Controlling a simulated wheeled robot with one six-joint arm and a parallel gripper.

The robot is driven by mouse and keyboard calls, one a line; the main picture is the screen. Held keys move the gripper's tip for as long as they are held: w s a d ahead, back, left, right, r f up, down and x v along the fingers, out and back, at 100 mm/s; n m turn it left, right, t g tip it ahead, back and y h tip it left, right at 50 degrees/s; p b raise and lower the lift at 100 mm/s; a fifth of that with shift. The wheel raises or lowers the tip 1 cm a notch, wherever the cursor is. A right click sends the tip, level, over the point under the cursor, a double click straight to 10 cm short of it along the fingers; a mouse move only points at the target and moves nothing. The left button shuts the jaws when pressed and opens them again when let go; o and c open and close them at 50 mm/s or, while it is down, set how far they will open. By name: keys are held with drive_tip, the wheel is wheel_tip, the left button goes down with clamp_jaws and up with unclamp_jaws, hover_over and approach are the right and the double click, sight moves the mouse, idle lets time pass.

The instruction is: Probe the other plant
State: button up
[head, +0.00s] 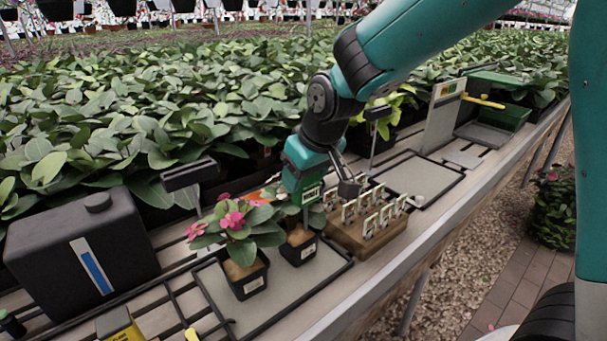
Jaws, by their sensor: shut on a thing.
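Two small potted plants stand on a grey tray (213,284) on the bench. The left plant (240,225) has pink flowers and a black pot with a white label. The right plant (299,248) is in a similar black labelled pot, and its leaves are largely hidden by my gripper. My gripper (316,180) is directly above the right plant, shut on a green probe (312,194) with a small light panel.
A wooden block (392,240) with several white tags stands just right of the right plant. A black canister (82,250) is at the left. An empty grey tray (415,178) and a green bin (500,112) are farther right. Dense foliage lines the back.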

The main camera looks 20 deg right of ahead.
sight(304, 194)
drive_tip(key=shift+f, duration=0.1)
drive_tip(key=shift+f+b, duration=1.4)
drive_tip(key=shift+f, duration=0.65)
drive_tip(key=shift+f+b, duration=1)
drive_tip(key=shift+f, duration=0.3)
drive_tip(key=shift+r, duration=0.15)
idle(0.3)
wheel_tip(304, 194, up, 8)
drive_tip(key=p, duration=0.7)
drive_tip(key=shift+r+p, duration=0.25)
drive_tip(key=shift+p, duration=0.1)
drive_tip(key=shift+f, duration=0.1)
drive_tip(key=shift+s+a, duration=0.1)
